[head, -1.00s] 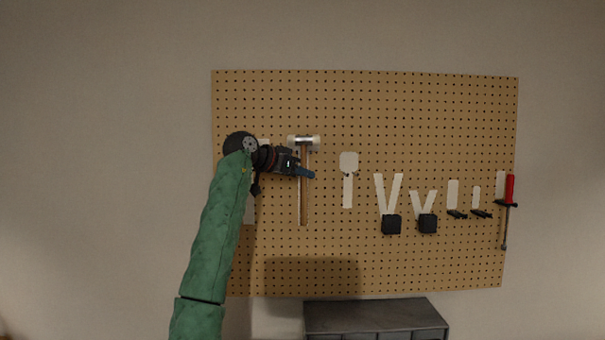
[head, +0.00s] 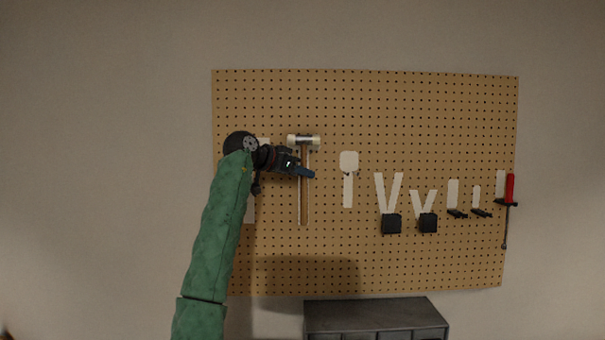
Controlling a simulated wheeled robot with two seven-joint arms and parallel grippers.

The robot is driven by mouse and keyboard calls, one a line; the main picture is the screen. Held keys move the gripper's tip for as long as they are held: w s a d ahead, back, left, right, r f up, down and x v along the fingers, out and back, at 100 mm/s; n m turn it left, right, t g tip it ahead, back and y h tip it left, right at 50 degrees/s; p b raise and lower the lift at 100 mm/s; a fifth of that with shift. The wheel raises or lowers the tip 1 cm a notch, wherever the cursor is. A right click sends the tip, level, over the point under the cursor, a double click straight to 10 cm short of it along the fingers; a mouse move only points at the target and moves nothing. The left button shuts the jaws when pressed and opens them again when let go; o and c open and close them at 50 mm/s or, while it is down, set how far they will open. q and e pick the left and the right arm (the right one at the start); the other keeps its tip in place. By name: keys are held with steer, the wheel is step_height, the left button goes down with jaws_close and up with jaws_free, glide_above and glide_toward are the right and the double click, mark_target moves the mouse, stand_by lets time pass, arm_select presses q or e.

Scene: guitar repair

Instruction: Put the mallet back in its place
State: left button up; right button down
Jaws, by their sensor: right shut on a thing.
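My right gripper (head: 304,173) reaches in from the left and is shut on the mallet handle, a little below the head. The fingers hide part of the handle. Pale strips show along the lower handle, over a white outline on the board. I cannot tell whether the mallet touches the board or a holder. My left gripper is not in view.
Right of the mallet are an empty white spatula-shaped outline (head: 348,162), other white outlines, black holders (head: 391,224) and a red-handled screwdriver (head: 510,188). A grey cabinet (head: 375,315) stands below.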

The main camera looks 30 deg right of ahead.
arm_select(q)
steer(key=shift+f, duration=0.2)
arm_select(e)
steer(key=shift+f, duration=0.45)
steer(key=c, duration=1.3)
jaws_free()
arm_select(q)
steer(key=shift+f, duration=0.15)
arm_select(e)
steer(key=shift+a+r, duration=0.1)
steer(key=shift+a, duration=0.1)
arm_select(q)
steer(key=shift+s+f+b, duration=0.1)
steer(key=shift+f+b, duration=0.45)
steer(key=shift+b, duration=0.1)
arm_select(e)
steer(key=a, duration=1.2)
steer(key=shift+s+a+r, duration=0.1)
steer(key=shift+s+a, duration=0.2)
steer(key=shift+a, duration=0.1)
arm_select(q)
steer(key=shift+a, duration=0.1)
